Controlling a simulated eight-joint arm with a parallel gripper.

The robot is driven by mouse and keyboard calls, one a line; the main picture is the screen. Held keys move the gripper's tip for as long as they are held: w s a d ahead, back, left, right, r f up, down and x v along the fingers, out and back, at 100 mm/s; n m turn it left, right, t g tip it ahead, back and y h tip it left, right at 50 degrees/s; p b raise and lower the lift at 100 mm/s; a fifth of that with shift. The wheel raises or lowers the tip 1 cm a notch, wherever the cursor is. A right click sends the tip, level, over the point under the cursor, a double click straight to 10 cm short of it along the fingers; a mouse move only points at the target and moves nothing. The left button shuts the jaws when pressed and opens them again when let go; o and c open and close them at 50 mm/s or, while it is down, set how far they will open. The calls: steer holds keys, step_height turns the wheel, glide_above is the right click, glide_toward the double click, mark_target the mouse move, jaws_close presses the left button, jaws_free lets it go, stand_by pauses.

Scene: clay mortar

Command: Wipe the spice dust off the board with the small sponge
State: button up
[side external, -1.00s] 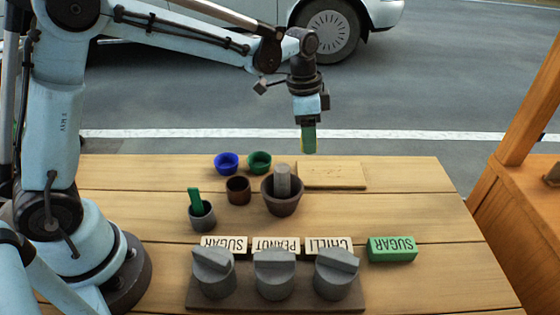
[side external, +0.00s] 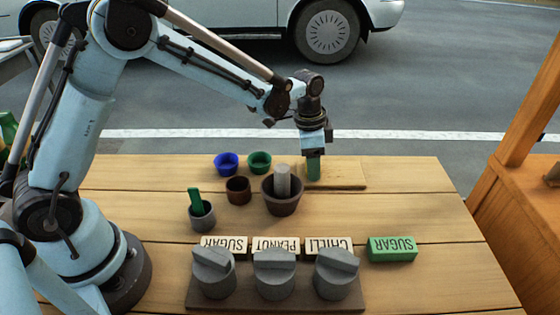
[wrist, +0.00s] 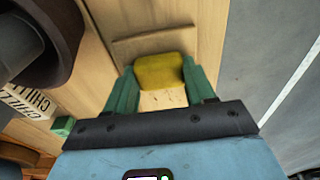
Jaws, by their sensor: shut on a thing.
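The board (side external: 348,176) is a pale wooden slab at the back of the table. Dark specks of dust (wrist: 165,99) show on it in the wrist view. My gripper (side external: 313,177), with green fingers, is over the board's left part, tips at or just above its surface. It also shows in the wrist view (wrist: 160,82), shut on the yellow sponge (wrist: 158,70). In the side view the fingers hide the sponge, and I cannot tell whether it touches the board.
The mortar with its grey pestle (side external: 283,204) stands close in front and left of the board. Blue (side external: 227,164), green (side external: 260,163) and brown (side external: 238,191) bowls stand left. Table right of the board is clear.

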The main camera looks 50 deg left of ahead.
mark_target(356, 172)
steer(key=shift+w+d, duration=2.75)
steer(key=shift+d, duration=0.05)
steer(key=shift+w+d, duration=0.8)
steer(key=shift+s+a, duration=4.15)
steer(key=shift+r, duration=4.15)
steer(key=shift+f, duration=0.25)
